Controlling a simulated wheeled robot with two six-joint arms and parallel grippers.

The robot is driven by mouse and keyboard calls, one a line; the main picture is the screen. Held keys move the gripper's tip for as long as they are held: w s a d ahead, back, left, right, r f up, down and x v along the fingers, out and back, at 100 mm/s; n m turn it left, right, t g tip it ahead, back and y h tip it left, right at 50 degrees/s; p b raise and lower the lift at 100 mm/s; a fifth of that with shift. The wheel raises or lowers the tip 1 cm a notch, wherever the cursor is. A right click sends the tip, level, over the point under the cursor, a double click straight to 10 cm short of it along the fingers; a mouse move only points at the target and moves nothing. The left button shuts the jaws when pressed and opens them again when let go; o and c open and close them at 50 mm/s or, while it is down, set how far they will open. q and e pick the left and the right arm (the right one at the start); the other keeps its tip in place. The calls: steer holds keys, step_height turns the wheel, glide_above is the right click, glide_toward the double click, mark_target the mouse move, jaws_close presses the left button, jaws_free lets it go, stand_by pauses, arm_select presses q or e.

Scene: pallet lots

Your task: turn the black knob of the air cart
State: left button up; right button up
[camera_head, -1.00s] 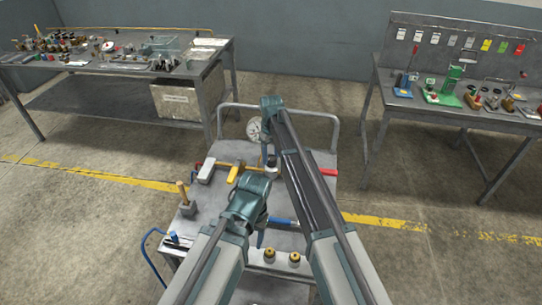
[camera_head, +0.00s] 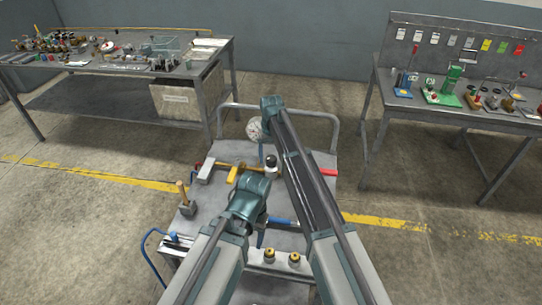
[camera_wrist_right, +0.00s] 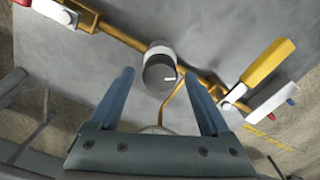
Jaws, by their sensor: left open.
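The black knob (camera_head: 271,160) sits on a white body on the yellow pipe of the air cart (camera_head: 213,208). In the right wrist view the knob (camera_wrist_right: 160,74) shows end-on as a dark round face, between and slightly beyond the fingertips. My right gripper (camera_wrist_right: 158,78) is open, with a finger on either side and a visible gap to the knob. In the head view its wrist is above the knob, beside the gauge. My left gripper (camera_head: 262,238) is open, low over the front of the cart; its fingers are mostly hidden by its arm.
A round gauge (camera_head: 254,128) stands at the cart's back. A yellow lever handle (camera_wrist_right: 269,62) lies right of the knob in the wrist view. A wooden-handled tool (camera_head: 183,195) and two brass fittings (camera_head: 281,257) are on the cart. Workbenches (camera_head: 205,62) stand behind, left and right.

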mark_target(271, 158)
stand_by(0.3)
arm_select(q)
step_height(271, 158, up, 14)
steer(key=p, duration=1.3)
steer(key=shift+p, duration=0.4)
arm_select(e)
step_height(271, 158, up, 14)
arm_select(q)
steer(key=shift+f, duration=0.15)
arm_select(e)
steer(key=shift+f, duration=0.1)
arm_select(q)
step_height(271, 158, down, 5)
steer(key=b, duration=0.4)
steer(key=shift+b, duration=0.4)
arm_select(e)
steer(key=s+d+f, duration=0.1)
steer(key=s+d, duration=0.1)
steer(key=s, duration=0.9)
steer(key=s+d+f, duration=0.2)
steer(key=s, duration=1)
steer(key=s+d+f+n+h, duration=0.1)
steer(key=s, duration=1)
steer(key=shift+s+d+f, duration=0.3)
steer(key=shift+s+d, duration=0.05)
steer(key=shift+d, duration=0.05)
